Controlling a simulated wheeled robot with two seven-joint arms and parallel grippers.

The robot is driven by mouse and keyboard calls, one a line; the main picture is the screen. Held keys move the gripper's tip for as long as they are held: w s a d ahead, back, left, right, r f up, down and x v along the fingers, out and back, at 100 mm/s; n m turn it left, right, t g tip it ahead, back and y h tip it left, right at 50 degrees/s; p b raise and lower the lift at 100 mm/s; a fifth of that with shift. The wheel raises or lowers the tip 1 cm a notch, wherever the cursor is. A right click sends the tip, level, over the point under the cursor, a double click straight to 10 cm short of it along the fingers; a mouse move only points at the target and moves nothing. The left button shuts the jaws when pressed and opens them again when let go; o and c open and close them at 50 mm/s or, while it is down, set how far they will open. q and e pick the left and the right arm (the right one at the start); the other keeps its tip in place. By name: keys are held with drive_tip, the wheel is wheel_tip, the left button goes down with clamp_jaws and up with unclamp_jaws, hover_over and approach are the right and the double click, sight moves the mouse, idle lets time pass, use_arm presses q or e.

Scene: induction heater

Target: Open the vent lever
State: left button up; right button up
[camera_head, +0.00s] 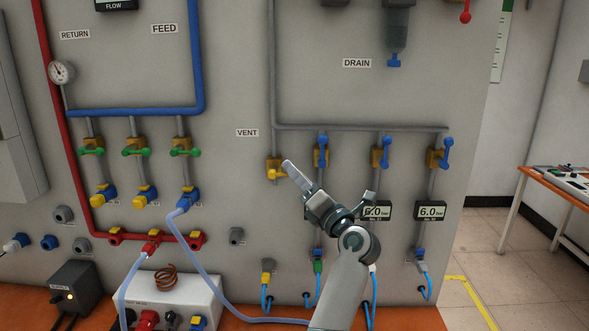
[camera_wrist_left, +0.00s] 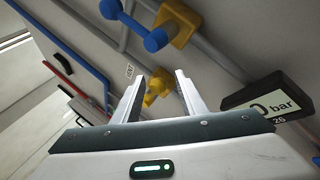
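The vent valve with its yellow lever (camera_head: 273,175) sits on the grey vertical pipe below the VENT label (camera_head: 247,133). My left gripper (camera_head: 289,166) reaches up from below, with its fingertips just right of the yellow lever in the head view. In the left wrist view, the gripper (camera_wrist_left: 160,88) is open, its two fingers apart. The yellow valve (camera_wrist_left: 158,84) shows between and beyond the fingertips. I cannot tell whether a finger touches the lever. Part of the valve is hidden by the fingers. My right gripper is not in view.
Blue-levered valves (camera_head: 321,152) stand in a row to the right, one (camera_wrist_left: 155,40) close above the fingers in the wrist view. Pressure displays (camera_head: 430,211) are mounted below them. Blue hoses (camera_head: 270,294) hang lower down.

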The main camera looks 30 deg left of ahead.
use_arm(q)
drive_tip(key=shift+a+r, duration=0.1)
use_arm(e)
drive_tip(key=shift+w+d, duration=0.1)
use_arm(q)
clamp_jaws()
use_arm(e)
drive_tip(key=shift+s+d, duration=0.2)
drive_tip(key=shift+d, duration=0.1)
